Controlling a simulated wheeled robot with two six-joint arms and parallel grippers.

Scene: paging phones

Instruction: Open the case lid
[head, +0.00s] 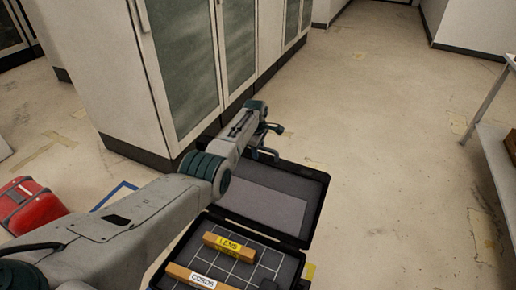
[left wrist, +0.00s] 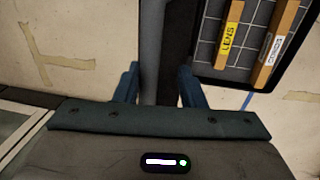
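The black case (head: 262,264) stands open on the floor, with a grid-lined inside. Its lid (head: 262,204), with a grey lining, is raised at the far side of the case. My left gripper (head: 268,142) is just beyond the lid's far edge, with its fingers apart. In the left wrist view the fingers (left wrist: 160,88) are spread on either side of a grey and black upright strip, likely the lid seen edge-on. I cannot tell whether they touch it. The case also shows at the upper right there (left wrist: 238,73). My right gripper is not in view.
Inside the case lie a block labelled LENS (head: 228,246) and one labelled CORDS (head: 200,278). A tall cabinet (head: 165,70) stands behind my left arm. A red bag (head: 32,205) lies at the left. The floor to the right is clear up to a shelf (head: 495,150).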

